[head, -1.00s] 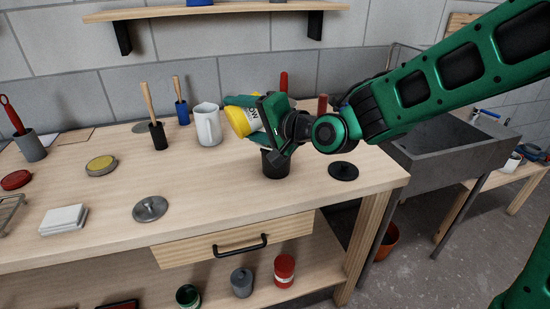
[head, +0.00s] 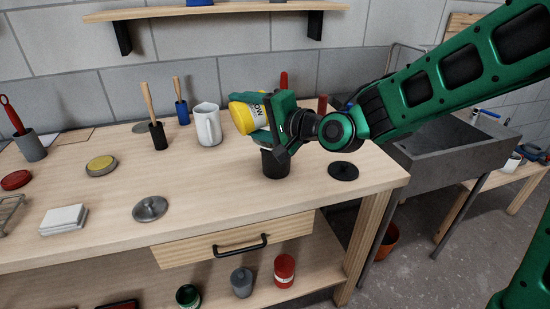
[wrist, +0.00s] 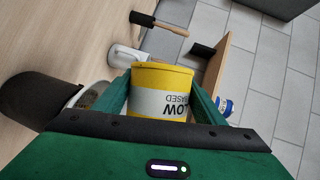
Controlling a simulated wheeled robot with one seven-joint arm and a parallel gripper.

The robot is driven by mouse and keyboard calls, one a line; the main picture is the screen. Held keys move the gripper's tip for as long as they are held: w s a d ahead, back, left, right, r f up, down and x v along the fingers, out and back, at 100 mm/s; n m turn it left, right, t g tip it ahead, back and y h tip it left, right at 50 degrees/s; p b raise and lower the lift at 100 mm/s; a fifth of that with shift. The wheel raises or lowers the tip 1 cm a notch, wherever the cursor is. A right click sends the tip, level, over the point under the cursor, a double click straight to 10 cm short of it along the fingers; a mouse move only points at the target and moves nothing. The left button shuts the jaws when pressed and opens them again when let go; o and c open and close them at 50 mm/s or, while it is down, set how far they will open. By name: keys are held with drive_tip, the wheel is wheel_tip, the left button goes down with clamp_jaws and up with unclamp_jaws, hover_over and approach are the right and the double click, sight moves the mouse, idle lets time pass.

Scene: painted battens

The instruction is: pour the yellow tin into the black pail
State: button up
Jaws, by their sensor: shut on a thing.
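The yellow tin (head: 243,119), with a white label, is tipped well over on its side above the bench. My gripper (head: 268,117) is shut on it. In the wrist view the tin (wrist: 160,92) sits between the two fingers, its label lettering upside down. The black pail (head: 275,164) stands upright on the bench below my gripper, partly hidden by it. It also shows at the left of the wrist view (wrist: 35,98), with a grey patch at its mouth. The tin's opening is hidden, and I see no stream falling.
A white jug (head: 208,125) stands close to the left of the tin. Brushes in a black holder (head: 158,136) and a blue holder (head: 182,113) stand behind. A black disc (head: 343,171) and a grey lid (head: 150,209) lie flat. The front middle of the bench is clear.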

drive_tip(key=shift+w+d+r, duration=0.1)
drive_tip(key=shift+d, duration=0.05)
drive_tip(key=shift+w+d+f+m+y, duration=0.1)
drive_tip(key=shift+d+f+m+y, duration=0.25)
drive_tip(key=shift+m, duration=0.45)
idle(0.9)
drive_tip(key=shift+r+m+y, duration=0.25)
drive_tip(key=shift+m, duration=0.05)
